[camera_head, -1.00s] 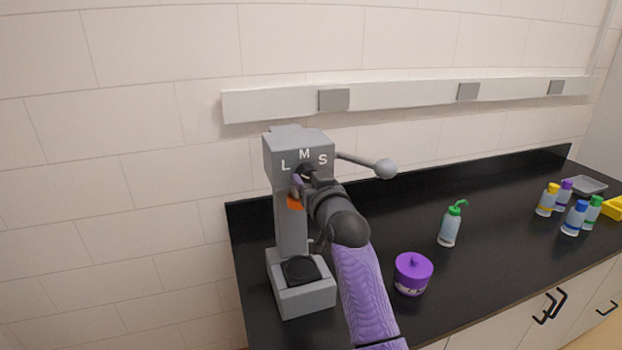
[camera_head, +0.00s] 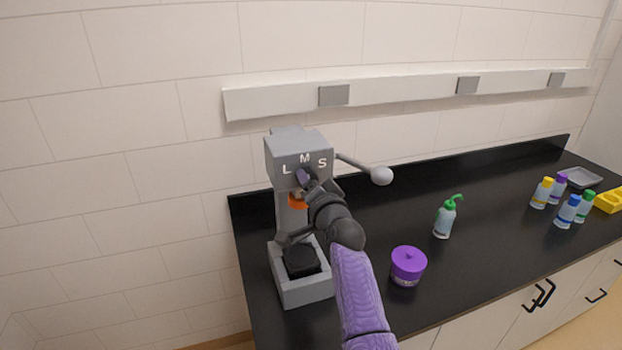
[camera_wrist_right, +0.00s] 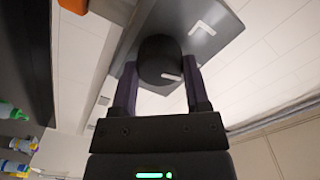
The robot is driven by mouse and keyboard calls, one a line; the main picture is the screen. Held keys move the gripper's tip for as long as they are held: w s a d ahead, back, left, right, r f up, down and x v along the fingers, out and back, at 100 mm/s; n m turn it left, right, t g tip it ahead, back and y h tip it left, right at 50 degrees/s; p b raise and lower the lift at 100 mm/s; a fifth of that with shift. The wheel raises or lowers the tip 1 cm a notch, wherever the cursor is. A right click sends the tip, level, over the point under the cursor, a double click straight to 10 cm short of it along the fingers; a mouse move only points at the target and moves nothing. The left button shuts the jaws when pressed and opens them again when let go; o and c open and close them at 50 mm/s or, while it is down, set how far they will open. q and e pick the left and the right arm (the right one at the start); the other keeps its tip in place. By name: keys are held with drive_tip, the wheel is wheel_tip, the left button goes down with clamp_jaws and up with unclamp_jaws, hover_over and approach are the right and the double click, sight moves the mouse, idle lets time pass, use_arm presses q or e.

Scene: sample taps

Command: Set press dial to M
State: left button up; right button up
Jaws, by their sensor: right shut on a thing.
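The grey press (camera_head: 300,148) stands at the counter's left end, with white letters L, M and S on its head from left to right. Its dial is hidden behind my right gripper (camera_head: 306,180) in the head view. In the right wrist view the round black dial (camera_wrist_right: 160,60) sits between the two purple fingers of my right gripper (camera_wrist_right: 160,82), which is shut on it. A short white mark shows near the dial's edge; I cannot tell which letter it faces. One white letter shows beside it. My left gripper is not in view.
A lever with a grey ball (camera_head: 382,175) sticks out right of the press head. A purple lidded jar (camera_head: 408,266) and a green-topped bottle (camera_head: 445,217) stand to the right. Several small bottles, a grey tray (camera_head: 583,178) and a yellow holder (camera_head: 609,201) are farther right.

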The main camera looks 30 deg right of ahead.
drive_tip(key=shift+m, duration=0.8)
drive_tip(key=shift+p, duration=0.3)
drive_tip(key=o, duration=1.3)
drive_tip(key=v, duration=1)
drive_tip(key=shift+d, duration=0.1)
